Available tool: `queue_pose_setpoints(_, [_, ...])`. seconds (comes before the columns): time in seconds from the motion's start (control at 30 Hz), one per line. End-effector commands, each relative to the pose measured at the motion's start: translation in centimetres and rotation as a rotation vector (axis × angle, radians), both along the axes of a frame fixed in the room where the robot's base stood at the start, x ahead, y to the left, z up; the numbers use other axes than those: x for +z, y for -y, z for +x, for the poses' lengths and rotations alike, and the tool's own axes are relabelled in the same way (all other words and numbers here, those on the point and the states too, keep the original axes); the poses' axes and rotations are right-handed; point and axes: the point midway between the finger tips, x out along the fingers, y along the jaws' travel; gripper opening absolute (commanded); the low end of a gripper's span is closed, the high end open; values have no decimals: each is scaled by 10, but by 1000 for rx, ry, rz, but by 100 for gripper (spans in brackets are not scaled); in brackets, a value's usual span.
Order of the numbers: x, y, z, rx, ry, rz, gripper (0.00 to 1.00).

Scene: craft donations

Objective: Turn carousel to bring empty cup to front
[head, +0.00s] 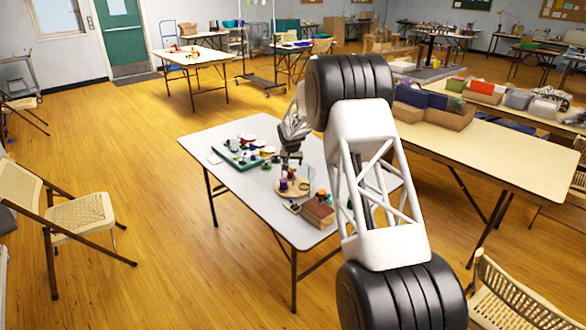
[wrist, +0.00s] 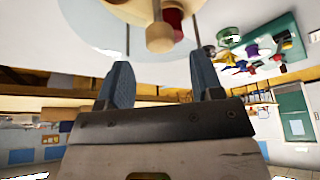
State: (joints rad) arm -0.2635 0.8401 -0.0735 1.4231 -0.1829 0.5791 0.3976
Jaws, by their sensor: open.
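The carousel (head: 293,191) is a small round wooden disc on the grey-white table, with small upright pieces on it, one purple (head: 284,184). It also shows at the top of the wrist view (wrist: 128,8), where the scene looks upside down. There a pale wooden cup or peg (wrist: 160,38) and a dark red piece (wrist: 174,18) stand near its rim. I cannot tell which cup is empty. My gripper (head: 291,158) is over the table just behind the carousel. In the wrist view its two fingers (wrist: 162,75) are apart, with nothing seen between them.
A green board (head: 240,153) with several small coloured pieces lies left of the carousel; it also shows in the wrist view (wrist: 275,45). A brown box (head: 318,211) sits at the table's front right edge. An orange piece (head: 322,195) is close by. My arm hides the table's right part.

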Motion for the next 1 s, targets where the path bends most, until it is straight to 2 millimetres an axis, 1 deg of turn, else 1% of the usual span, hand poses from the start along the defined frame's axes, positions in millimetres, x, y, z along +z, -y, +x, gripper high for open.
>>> queue_pose_setpoints(0.03, [-6, 0, 2, 0, -1, 0, 60])
queue_pose_setpoints(0.23, [-25, 0, 10, 0, -1, 0, 60])
queue_pose_setpoints(0.5, [-41, 0, 17, 0, 0, 0, 60])
queue_pose_setpoints(0.97, [-45, 0, 19, 0, 0, 1, 60])
queue_pose_setpoints(1.0, [-45, 0, 19, 0, 0, 1, 57])
